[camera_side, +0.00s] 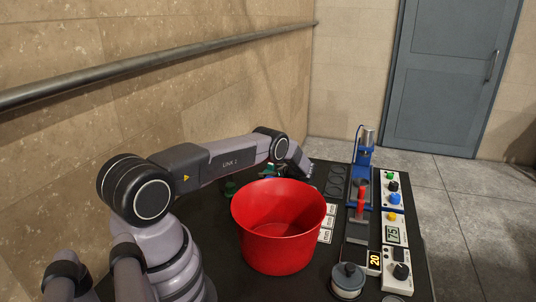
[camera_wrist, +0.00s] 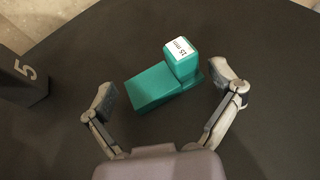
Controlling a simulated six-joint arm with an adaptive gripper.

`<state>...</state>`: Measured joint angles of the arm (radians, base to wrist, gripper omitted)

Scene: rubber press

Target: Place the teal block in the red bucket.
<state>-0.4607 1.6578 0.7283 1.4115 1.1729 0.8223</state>
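The teal block (camera_wrist: 165,82) lies on the dark table in the wrist view. It has a flat long part and a raised post at its right end with a white label reading "15 mm". My gripper (camera_wrist: 168,90) is open, with one finger to the left of the block and one to the right, both apart from it. In the side view the red bucket (camera_side: 280,255) stands on the table in front of my arm, and its visible inside looks empty. My gripper and the teal block are mostly hidden behind the bucket in the side view.
A black block marked 5 (camera_wrist: 24,84) stands left of my gripper in the wrist view. Right of the bucket are a blue press (camera_side: 364,155), control boxes (camera_side: 396,235) and a round grey-lidded pot (camera_side: 347,280). A wall with a rail (camera_side: 150,65) runs behind my arm.

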